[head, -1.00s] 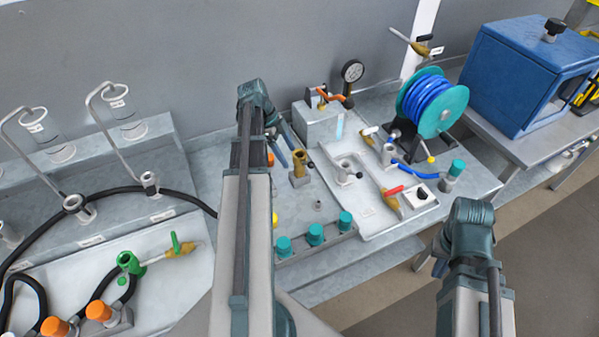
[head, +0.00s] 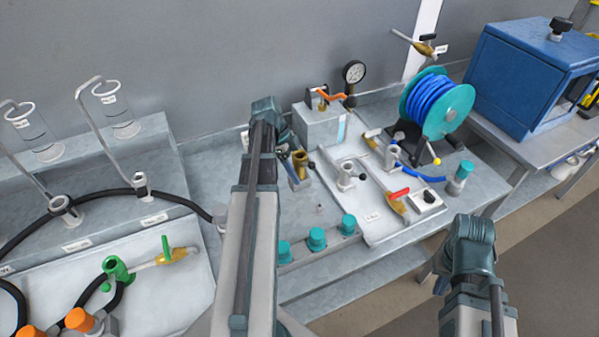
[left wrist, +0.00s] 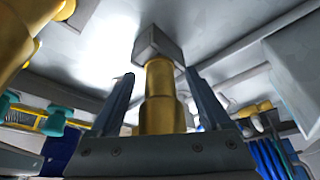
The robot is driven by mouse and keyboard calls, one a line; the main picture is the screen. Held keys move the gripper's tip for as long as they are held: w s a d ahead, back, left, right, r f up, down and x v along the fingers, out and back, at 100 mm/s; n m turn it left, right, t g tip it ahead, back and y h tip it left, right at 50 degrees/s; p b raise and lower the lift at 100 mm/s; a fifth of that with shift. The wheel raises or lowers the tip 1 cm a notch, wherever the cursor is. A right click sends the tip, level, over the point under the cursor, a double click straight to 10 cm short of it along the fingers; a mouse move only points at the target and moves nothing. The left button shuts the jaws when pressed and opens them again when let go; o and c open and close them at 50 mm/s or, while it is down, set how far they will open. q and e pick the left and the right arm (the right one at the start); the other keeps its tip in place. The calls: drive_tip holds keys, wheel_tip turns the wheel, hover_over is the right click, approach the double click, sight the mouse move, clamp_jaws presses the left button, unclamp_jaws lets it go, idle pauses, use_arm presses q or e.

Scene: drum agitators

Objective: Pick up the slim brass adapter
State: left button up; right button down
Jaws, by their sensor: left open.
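A brass adapter (head: 300,160) stands upright on the bench just right of my left wrist in the head view. In the left wrist view, a stepped brass cylinder (left wrist: 160,95) with a grey square block at its far end lies between my left gripper's fingers (left wrist: 158,82). The fingers are open, one on each side, with gaps visible. In the head view my left gripper (head: 292,172) is down beside the adapter, partly hidden by my arm. Another brass piece (left wrist: 14,40) shows at the left of the wrist view.
A white tray (head: 372,222) with a brass-and-red valve (head: 398,202) lies to the right. Several teal-capped fittings (head: 317,238) stand in front. A grey block with a gauge (head: 354,73) and a blue hose reel (head: 438,105) stand behind. Black hose runs at left.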

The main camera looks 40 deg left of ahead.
sight(304, 157)
use_arm(q)
drive_tip(key=shift+r, duration=0.1)
drive_tip(key=shift+c, duration=0.3)
clamp_jaws()
wheel_tip(304, 157, up, 10)
drive_tip(key=p, duration=1)
